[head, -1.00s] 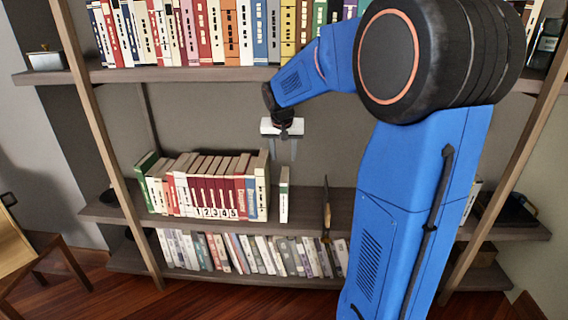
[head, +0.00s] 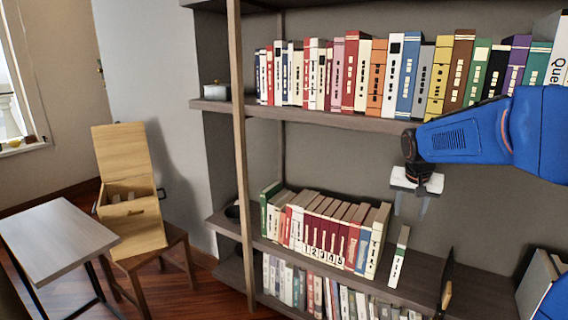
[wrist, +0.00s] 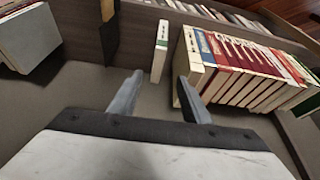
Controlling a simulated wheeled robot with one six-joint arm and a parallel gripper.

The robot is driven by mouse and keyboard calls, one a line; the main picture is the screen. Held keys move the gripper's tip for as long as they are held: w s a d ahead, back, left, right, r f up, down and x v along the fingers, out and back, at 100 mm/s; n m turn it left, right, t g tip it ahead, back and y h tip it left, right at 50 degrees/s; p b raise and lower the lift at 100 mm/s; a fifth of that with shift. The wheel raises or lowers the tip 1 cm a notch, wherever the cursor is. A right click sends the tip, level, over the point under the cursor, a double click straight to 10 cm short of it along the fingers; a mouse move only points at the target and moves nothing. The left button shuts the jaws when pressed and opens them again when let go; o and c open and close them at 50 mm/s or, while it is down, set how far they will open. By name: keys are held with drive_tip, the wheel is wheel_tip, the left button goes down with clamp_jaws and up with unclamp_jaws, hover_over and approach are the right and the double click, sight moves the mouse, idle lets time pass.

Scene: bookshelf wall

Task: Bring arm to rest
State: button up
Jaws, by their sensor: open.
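My gripper (head: 411,200) hangs at the end of my blue arm, pointing down in front of the bookshelf, above the middle shelf. It is open and nothing is between its fingers. In the wrist view the two grey fingers (wrist: 157,97) are spread apart. A thin white and green book (head: 399,257) stands alone on the middle shelf, slightly right of the book row and below my gripper. It also shows in the wrist view (wrist: 160,50) beyond the fingers, apart from them.
A row of books (head: 318,232) with numbered red spines fills the middle shelf's left. The upper shelf (head: 310,116) holds a long row. A table (head: 62,240) and a chair with a wooden box (head: 135,225) stand left. Grey books (wrist: 24,35) stand on the other side.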

drive_tip(key=s+a+f+n, duration=0.1)
drive_tip(key=s+a, duration=0.3)
drive_tip(key=s, duration=0.6)
drive_tip(key=s+a+f+n+y, duration=0.1)
drive_tip(key=s+a+f+n, duration=0.1)
drive_tip(key=s, duration=0.9)
drive_tip(key=s+a+f+n+y, duration=0.1)
drive_tip(key=s+a+f+n, duration=0.1)
drive_tip(key=s+a, duration=0.5)
drive_tip(key=s+n, duration=0.1)
drive_tip(key=s, duration=0.2)
drive_tip(key=shift+s+t, duration=0.3)
drive_tip(key=shift+t, duration=0.1)
